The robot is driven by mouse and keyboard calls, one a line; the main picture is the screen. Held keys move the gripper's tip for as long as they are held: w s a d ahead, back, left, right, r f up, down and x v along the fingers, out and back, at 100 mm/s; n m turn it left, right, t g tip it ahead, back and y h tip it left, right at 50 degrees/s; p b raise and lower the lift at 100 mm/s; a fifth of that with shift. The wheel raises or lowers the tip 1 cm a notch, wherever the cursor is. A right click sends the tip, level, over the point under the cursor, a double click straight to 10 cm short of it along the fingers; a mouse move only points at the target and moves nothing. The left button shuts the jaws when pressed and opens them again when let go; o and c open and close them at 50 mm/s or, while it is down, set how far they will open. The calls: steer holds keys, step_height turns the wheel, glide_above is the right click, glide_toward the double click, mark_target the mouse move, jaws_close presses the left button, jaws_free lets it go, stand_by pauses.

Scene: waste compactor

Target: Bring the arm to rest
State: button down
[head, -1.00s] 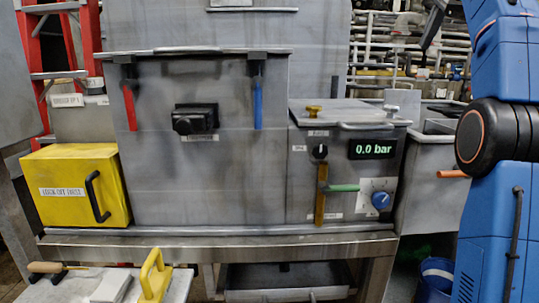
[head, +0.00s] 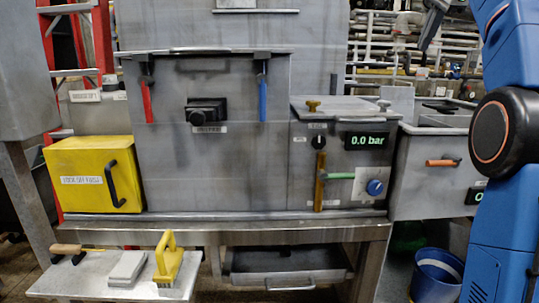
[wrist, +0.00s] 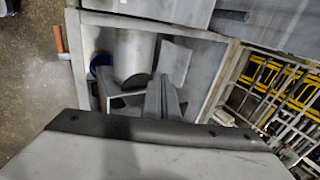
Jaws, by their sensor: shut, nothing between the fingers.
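My blue arm (head: 505,150) stands at the right edge of the head view, with a black round joint in its middle. Its upper part runs out of the top of the picture. My gripper (wrist: 158,95) shows in the wrist view as grey fingers beyond a dark-edged pale surface. It is shut, holds nothing, and touches nothing that I can make out. I cannot clearly make it out in the head view.
The grey compactor (head: 215,175) stands on a bench beside a yellow box (head: 92,175). A grey bin (head: 420,180) with an orange handle is near my arm. A blue bucket (head: 437,275) and low table (head: 105,285) are in front.

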steer(key=s+a+f+n, duration=0.4)
steer(key=s+a+f, duration=0.1)
steer(key=s+f, duration=0.35)
steer(key=s+a+f+n, duration=0.5)
steer(key=s+f, duration=0.3)
steer(key=f, duration=0.2)
steer(key=s+a+f+n, duration=0.1)
steer(key=s+f+n, duration=0.1)
steer(key=s+f, duration=0.5)
steer(key=s+a+f+n+g, duration=0.1)
steer(key=s+f, duration=0.7)
steer(key=f, duration=0.8)
steer(key=s+a+f+n, duration=0.2)
steer(key=s+f+n, duration=0.3)
steer(key=s+f, duration=0.3)
step_height(320, 180, down, 4)
steer(key=shift+s+a+f+g, duration=0.1)
steer(key=shift+s+a+g, duration=0.05)
steer(key=shift+a+g, duration=0.2)
steer(key=shift+d, duration=0.1)
